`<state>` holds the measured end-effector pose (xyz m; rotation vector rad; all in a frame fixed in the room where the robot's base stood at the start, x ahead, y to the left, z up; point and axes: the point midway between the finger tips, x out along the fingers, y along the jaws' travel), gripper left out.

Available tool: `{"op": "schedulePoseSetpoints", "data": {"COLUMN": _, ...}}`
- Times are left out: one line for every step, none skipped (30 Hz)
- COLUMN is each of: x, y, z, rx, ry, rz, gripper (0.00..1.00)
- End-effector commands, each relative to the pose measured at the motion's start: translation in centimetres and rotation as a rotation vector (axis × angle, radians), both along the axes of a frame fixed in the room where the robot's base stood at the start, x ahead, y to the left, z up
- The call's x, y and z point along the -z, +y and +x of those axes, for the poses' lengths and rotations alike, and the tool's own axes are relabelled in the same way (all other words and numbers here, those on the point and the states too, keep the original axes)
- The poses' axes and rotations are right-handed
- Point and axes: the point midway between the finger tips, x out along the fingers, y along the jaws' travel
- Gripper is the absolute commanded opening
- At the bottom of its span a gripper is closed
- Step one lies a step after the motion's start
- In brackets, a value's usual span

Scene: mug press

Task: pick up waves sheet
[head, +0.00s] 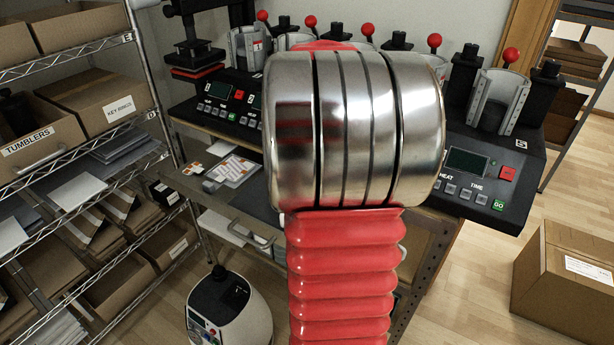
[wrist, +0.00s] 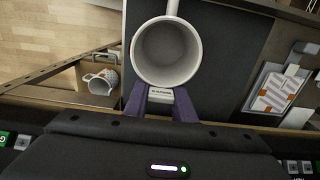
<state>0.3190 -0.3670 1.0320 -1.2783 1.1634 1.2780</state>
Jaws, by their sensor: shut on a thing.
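In the wrist view my gripper (wrist: 160,100) has its purple fingers shut on a white mug (wrist: 139,50). The mug is seen from above, open and empty, with its handle pointing away. Its body hides the fingertips. Printed sheets (wrist: 279,92) with orange and purple marks lie at the right in the wrist view, apart from my gripper. Printed sheets also show on the bench in the head view (head: 235,170). I cannot tell which one has waves. In the head view my own arm hides my gripper and the mug.
Mug presses (head: 490,165) with red-knobbed levers line the bench back. A shelf rack (head: 90,150) with boxes stands at left. A carton (head: 565,285) sits on the floor at right. White mugs (wrist: 100,82) sit at left in the wrist view. Dark bench surface (wrist: 230,60) beside the mug is clear.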

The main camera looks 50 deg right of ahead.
Motion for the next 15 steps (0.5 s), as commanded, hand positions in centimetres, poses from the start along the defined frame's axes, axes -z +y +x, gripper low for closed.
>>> {"op": "schedulePoseSetpoints", "data": {"x": 0.0, "y": 0.0, "z": 0.0, "rx": 0.0, "ry": 0.0, "rz": 0.001, "gripper": 0.07}}
{"op": "schedulePoseSetpoints", "data": {"x": 0.0, "y": 0.0, "z": 0.0, "rx": 0.0, "ry": 0.0, "rz": 0.001, "gripper": 0.07}}
{"op": "schedulePoseSetpoints", "data": {"x": 0.0, "y": 0.0, "z": 0.0, "rx": 0.0, "ry": 0.0, "rz": 0.001, "gripper": 0.07}}
{"op": "schedulePoseSetpoints", "data": {"x": 0.0, "y": 0.0, "z": 0.0, "rx": 0.0, "ry": 0.0, "rz": 0.001, "gripper": 0.07}}
{"op": "schedulePoseSetpoints", "data": {"x": 0.0, "y": 0.0, "z": 0.0, "rx": 0.0, "ry": 0.0, "rz": 0.001, "gripper": 0.07}}
{"op": "schedulePoseSetpoints", "data": {"x": 0.0, "y": 0.0, "z": 0.0, "rx": 0.0, "ry": 0.0, "rz": 0.001, "gripper": 0.07}}
{"op": "schedulePoseSetpoints", "data": {"x": -0.1, "y": 0.0, "z": 0.0, "rx": 0.0, "ry": 0.0, "rz": 0.0, "gripper": 0.07}}
{"op": "schedulePoseSetpoints", "data": {"x": -0.2, "y": 0.0, "z": 0.0, "rx": 0.0, "ry": 0.0, "rz": 0.0, "gripper": 0.07}}
{"op": "schedulePoseSetpoints", "data": {"x": -0.4, "y": 0.0, "z": 0.0, "rx": 0.0, "ry": 0.0, "rz": 0.0, "gripper": 0.07}}
{"op": "schedulePoseSetpoints", "data": {"x": -0.6, "y": 0.0, "z": 0.0, "rx": 0.0, "ry": 0.0, "rz": 0.0, "gripper": 0.07}}
{"op": "schedulePoseSetpoints", "data": {"x": -0.9, "y": 0.0, "z": 0.0, "rx": 0.0, "ry": 0.0, "rz": 0.0, "gripper": 0.07}}
{"op": "schedulePoseSetpoints", "data": {"x": -1.3, "y": 0.0, "z": 0.0, "rx": 0.0, "ry": -0.001, "rz": -0.001, "gripper": 0.07}}
{"op": "schedulePoseSetpoints", "data": {"x": -1.6, "y": 0.0, "z": 0.0, "rx": 0.0, "ry": -0.001, "rz": -0.002, "gripper": 0.07}}
{"op": "schedulePoseSetpoints", "data": {"x": -2.1, "y": 0.0, "z": 0.0, "rx": 0.0, "ry": -0.002, "rz": -0.002, "gripper": 0.07}}
{"op": "schedulePoseSetpoints", "data": {"x": -2.7, "y": 0.0, "z": 0.0, "rx": 0.0, "ry": -0.002, "rz": -0.003, "gripper": 0.07}}
